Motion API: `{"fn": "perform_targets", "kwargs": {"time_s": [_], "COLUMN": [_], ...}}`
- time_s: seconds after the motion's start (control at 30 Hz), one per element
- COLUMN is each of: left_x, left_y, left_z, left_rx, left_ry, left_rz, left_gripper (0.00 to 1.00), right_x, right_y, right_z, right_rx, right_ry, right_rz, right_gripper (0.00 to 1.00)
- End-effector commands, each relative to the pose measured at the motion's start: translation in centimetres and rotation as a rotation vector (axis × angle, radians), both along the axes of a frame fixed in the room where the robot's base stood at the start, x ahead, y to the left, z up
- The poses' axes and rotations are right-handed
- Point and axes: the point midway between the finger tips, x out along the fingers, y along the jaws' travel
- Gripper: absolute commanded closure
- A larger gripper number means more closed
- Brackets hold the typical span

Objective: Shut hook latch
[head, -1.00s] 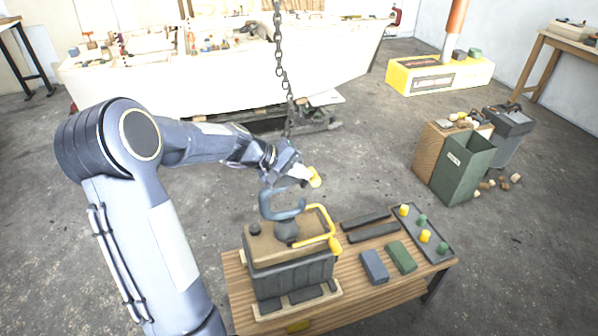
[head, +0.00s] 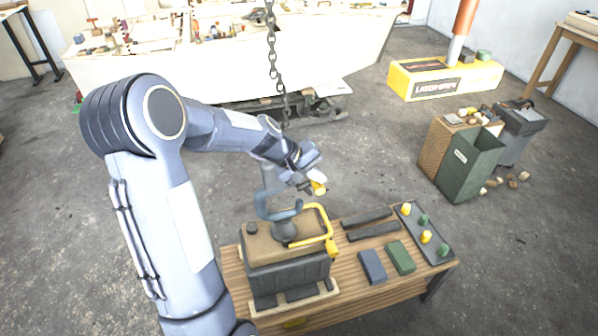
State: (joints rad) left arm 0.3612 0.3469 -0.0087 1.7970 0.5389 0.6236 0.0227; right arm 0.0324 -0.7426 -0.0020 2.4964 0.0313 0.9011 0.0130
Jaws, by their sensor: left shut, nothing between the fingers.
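A blue-grey hook (head: 265,205) stands on the dark box (head: 290,272) with a brown top, on the wooden bench. A yellow bent bar (head: 331,224) sits at the right of the hook, over the box's top right edge. I cannot tell whether this bar touches the hook's tip. My left gripper (head: 317,184) is above and right of the hook, above the yellow bar. Its fingers are shut with nothing between them, and yellow shows at its tip. It looks apart from the bar. My right gripper is out of view.
A chain (head: 272,60) hangs down behind my left forearm. On the bench lie dark bars (head: 366,218), blue and green blocks (head: 400,257), and a tray (head: 443,243) with yellow and green pegs. A green bin (head: 465,168) stands behind at right. Open floor lies left.

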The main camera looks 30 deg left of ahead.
Motion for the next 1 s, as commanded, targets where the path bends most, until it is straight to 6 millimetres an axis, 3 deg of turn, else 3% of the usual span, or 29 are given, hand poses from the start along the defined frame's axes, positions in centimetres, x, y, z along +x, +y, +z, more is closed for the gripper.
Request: {"fn": "perform_targets", "kwargs": {"time_s": [0.17,1.0], "left_x": [0.3,0.9], "left_y": [-0.4,-0.8], "left_z": [-0.5,-2.0], "left_rx": [0.079,0.074], "left_ry": [0.089,0.084], "left_rz": [-0.008,-0.004], "left_gripper": [1.0,1.0], "right_x": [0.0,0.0], "right_y": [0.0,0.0], "right_z": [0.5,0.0], "right_rx": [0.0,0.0], "right_ry": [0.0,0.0], "right_rz": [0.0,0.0], "right_gripper": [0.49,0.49]}}
